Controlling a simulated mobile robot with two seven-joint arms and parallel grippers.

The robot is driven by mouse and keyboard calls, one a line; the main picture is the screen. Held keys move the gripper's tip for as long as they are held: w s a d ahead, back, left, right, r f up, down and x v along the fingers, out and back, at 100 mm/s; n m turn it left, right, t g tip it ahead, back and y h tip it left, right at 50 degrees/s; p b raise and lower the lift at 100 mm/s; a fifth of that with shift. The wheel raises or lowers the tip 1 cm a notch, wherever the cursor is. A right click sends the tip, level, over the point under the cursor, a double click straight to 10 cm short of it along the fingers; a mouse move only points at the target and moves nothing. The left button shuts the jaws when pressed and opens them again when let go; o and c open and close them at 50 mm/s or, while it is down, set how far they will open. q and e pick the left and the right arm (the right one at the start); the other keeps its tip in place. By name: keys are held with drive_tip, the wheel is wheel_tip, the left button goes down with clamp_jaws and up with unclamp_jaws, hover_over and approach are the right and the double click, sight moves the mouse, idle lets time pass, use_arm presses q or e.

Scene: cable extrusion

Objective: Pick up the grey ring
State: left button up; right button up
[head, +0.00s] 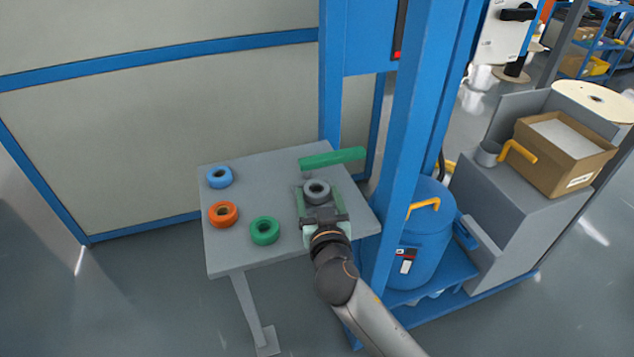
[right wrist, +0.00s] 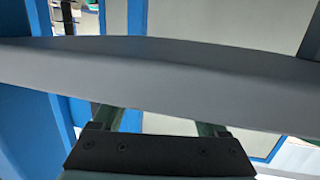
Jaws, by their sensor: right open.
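The grey ring (head: 317,194) lies on the right part of the small grey table in the head view. My right gripper (head: 316,187) reaches in from the front right. Its two fingers are open, one to the left and one to the right of the ring. I cannot tell whether they touch it. In the right wrist view, a broad grey surface (right wrist: 160,80) crosses the picture and hides the fingertips; I cannot tell whether it is the ring or the table. My left gripper is not in view.
The grey table (head: 270,183) also holds a blue ring (head: 219,184), an orange ring (head: 223,221), a green ring (head: 265,238) and a green bar (head: 332,158) behind the grey ring. A blue post (head: 405,120) and a blue drum (head: 420,245) stand to the right.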

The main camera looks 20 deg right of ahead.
drive_tip(key=shift+w, duration=0.3)
drive_tip(key=shift+s, duration=0.1)
drive_tip(key=c, duration=1)
